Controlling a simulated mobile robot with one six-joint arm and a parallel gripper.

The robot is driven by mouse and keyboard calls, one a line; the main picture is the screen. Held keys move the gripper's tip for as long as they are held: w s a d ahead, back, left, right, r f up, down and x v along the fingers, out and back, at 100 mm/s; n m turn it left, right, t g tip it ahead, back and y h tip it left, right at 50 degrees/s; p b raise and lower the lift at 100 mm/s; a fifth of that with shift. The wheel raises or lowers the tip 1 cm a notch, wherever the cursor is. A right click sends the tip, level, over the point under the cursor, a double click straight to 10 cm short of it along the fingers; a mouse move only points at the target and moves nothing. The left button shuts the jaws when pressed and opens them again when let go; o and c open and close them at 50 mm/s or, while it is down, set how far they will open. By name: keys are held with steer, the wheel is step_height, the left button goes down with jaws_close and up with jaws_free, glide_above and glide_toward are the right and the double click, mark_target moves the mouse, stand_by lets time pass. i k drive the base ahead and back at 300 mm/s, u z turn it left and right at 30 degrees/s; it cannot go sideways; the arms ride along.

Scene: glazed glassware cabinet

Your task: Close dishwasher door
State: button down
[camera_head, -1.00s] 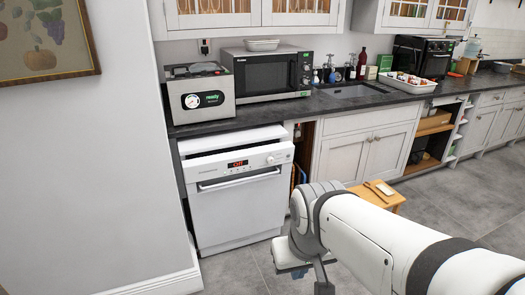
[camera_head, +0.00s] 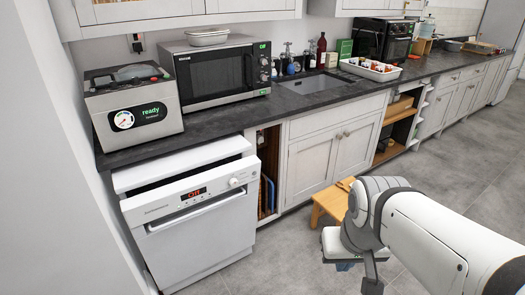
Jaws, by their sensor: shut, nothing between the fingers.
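The white dishwasher (camera_head: 205,232) stands under the counter at the left, with a red display and a long handle on its front. Its door (camera_head: 192,238) is nearly upright but slightly ajar: a dark gap shows between the door's top edge and the white top panel behind. My arm comes in from the lower right. My gripper (camera_head: 371,284) is only partly visible near the bottom edge, shut and empty. It is well to the right of the door and not touching it. Its fingertips are hard to make out.
A wooden stool (camera_head: 330,203) stands close behind my arm, by the sink cabinet (camera_head: 325,155). The counter (camera_head: 225,125) carries a vacuum sealer (camera_head: 135,105) and a microwave (camera_head: 218,75). A wall edge (camera_head: 75,150) borders the dishwasher on the left. Grey floor is open at the right.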

mark_target(180, 230)
steer(key=u, duration=0.25)
steer(key=i, duration=1.05)
steer(key=u, duration=0.85)
